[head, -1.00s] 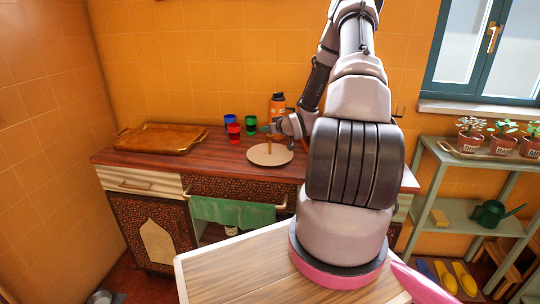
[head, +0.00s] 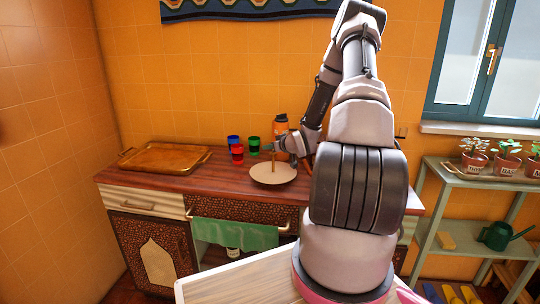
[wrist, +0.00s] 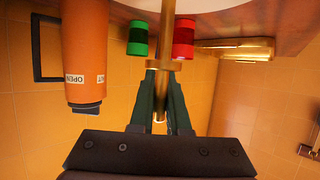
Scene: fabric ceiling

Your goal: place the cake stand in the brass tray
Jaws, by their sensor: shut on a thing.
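The cake stand (head: 273,174) has a pale round plate at the bottom and a thin golden stem rising from its middle. It is upright over the wooden counter; whether the plate touches the top I cannot tell. My gripper (head: 278,154) is shut on the stem. The wrist view, which looks upside down, shows the golden stem (wrist: 159,66) between my gripper's fingers (wrist: 160,90) and a strip of plate (wrist: 195,4) at the top. The empty brass tray (head: 128,166) lies on the counter's left end, apart from the stand; its edge shows in the wrist view (wrist: 235,54).
A red cup (head: 237,154), a blue cup (head: 233,141) and a green cup (head: 254,145) stand between tray and stand, towards the back. An orange bottle (head: 281,125) stands behind my gripper. The counter front (head: 190,182) between tray and stand is clear. A green towel (head: 235,234) hangs below.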

